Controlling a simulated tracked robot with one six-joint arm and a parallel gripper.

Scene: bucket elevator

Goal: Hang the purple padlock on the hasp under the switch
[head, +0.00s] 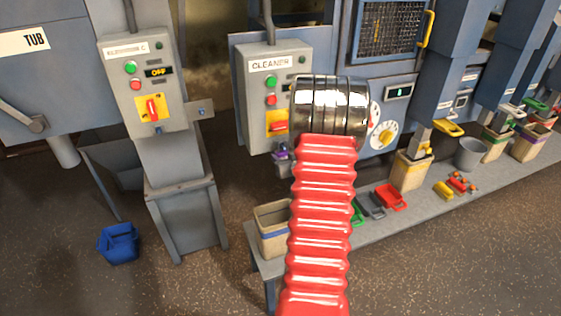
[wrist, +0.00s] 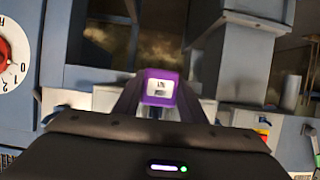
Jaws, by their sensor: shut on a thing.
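The purple padlock (wrist: 160,88) is between the two fingers of my gripper (wrist: 159,97) in the wrist view, its labelled face toward the camera. In the head view a small purple patch (head: 282,151) shows just below the grey CLEANER box (head: 258,97), left of my arm; my gripper is mostly hidden there. The red-and-yellow switch (head: 277,122) on that box is partly covered by my arm. I cannot make out a hasp under it, nor whether the padlock touches one. The shackle cannot be made out.
Another grey box (head: 146,82) with a red-and-yellow switch (head: 152,108) stands to the left. A bench (head: 400,217) runs along the machines with bins, a grey bucket (head: 471,154) and scoops. A blue container (head: 119,243) sits on the open floor at left.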

